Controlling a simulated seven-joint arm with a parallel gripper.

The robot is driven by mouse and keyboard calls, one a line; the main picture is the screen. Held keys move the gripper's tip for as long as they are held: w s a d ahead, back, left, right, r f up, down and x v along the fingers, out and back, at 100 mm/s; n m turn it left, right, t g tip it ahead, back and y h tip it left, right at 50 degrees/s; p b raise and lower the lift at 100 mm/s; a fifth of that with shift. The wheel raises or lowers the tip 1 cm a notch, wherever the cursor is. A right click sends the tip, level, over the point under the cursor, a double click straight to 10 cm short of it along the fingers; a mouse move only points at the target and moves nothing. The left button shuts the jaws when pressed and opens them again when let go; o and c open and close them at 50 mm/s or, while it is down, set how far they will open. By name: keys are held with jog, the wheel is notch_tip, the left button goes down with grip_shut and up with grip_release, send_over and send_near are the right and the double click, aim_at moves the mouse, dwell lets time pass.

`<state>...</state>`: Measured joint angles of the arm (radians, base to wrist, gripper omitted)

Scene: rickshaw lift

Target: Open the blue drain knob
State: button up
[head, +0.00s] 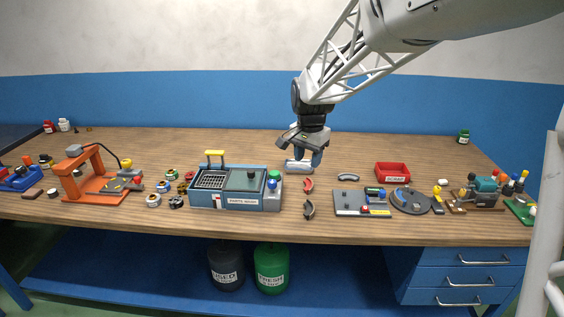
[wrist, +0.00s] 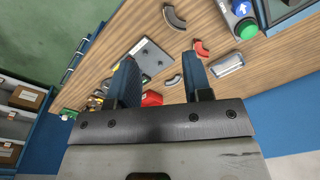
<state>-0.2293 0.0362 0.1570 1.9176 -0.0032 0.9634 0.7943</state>
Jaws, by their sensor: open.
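The blue drain knob (head: 272,184) sits on the grey right end of the parts wash unit (head: 235,204), close to a green cap (head: 275,175). In the wrist view the blue knob (wrist: 242,9) shows a white arrow and lies at the upper right, beside the green cap (wrist: 247,29). My gripper (head: 302,150) hangs above the bench, behind and to the right of the knob, apart from it. In the wrist view my gripper (wrist: 158,64) has its two blue fingers spread wide with nothing between them. The knob is outside the finger gap.
Red (head: 308,186) and dark curved pieces (head: 309,209) lie right of the wash unit. A grey plate (head: 360,203) and a red scrap bin (head: 393,173) stand farther right. The back of the bench is mostly clear.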

aim_at(272, 181)
jog(key=w+a+f+m, duration=0.1)
jog(key=w+a+f, duration=0.2)
jog(key=w+a, duration=0.1)
jog(key=w+a+f, duration=0.3)
jog(key=w, duration=0.1)
jog(key=w+a+f+m, duration=0.1)
jog(key=w+a+f, duration=0.2)
jog(key=w+a, duration=0.1)
jog(key=shift+w+a+f+m+g, duration=0.3)
jog(key=shift+w+f+g, duration=0.1)
jog(key=shift+f, duration=0.1)
jog(key=shift+f, duration=3.8)
jog(key=c, duration=0.7)
